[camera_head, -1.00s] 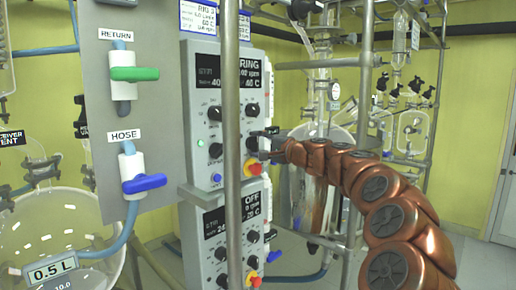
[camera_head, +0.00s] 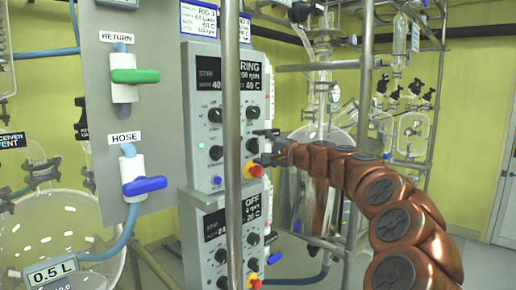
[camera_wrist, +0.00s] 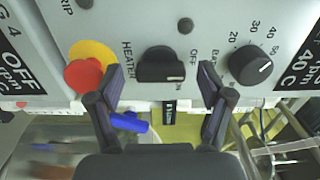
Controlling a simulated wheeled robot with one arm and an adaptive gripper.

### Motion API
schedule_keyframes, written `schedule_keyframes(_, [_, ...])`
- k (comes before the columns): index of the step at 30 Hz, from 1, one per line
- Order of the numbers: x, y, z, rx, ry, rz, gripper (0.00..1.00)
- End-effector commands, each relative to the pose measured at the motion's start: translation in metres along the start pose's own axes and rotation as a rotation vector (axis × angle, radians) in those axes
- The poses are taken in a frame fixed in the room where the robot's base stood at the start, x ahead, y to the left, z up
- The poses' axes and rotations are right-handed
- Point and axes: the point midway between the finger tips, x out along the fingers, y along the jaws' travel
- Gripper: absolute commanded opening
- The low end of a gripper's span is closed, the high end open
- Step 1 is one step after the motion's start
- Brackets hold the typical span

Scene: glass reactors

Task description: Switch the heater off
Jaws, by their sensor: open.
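The heater knob (camera_wrist: 160,66) is black, beside the word HEATER on the grey control panel (camera_wrist: 215,20) in the wrist view. Its grip bar lies across the picture, with OFF printed above right and ON at its lower right. I cannot tell for sure which mark it points to. My gripper (camera_wrist: 161,84) is open, with one fingertip on each side of the knob and visible gaps between. In the head view my gripper (camera_head: 266,147) is at the right side of the upper control box (camera_head: 203,130); its fingertips are hard to make out there.
A red stop button (camera_wrist: 83,75) on a yellow base sits close left of the left finger. A numbered dial (camera_wrist: 250,67) is right of the right finger. In the head view a vertical metal pole (camera_head: 232,150) crosses in front of the boxes, and a lower box (camera_head: 215,240) reads OFF.

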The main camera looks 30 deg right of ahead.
Motion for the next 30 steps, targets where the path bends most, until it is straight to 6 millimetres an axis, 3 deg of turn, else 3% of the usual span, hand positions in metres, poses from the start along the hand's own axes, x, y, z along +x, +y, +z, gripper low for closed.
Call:
schedule_keyframes(18, [-0.098, 0.000, 0.000, 0.001, 0.002, -0.001, 0.79])
schedule_keyframes(30, [-0.112, 0.001, 0.001, 0.000, -0.001, 0.000, 0.79])
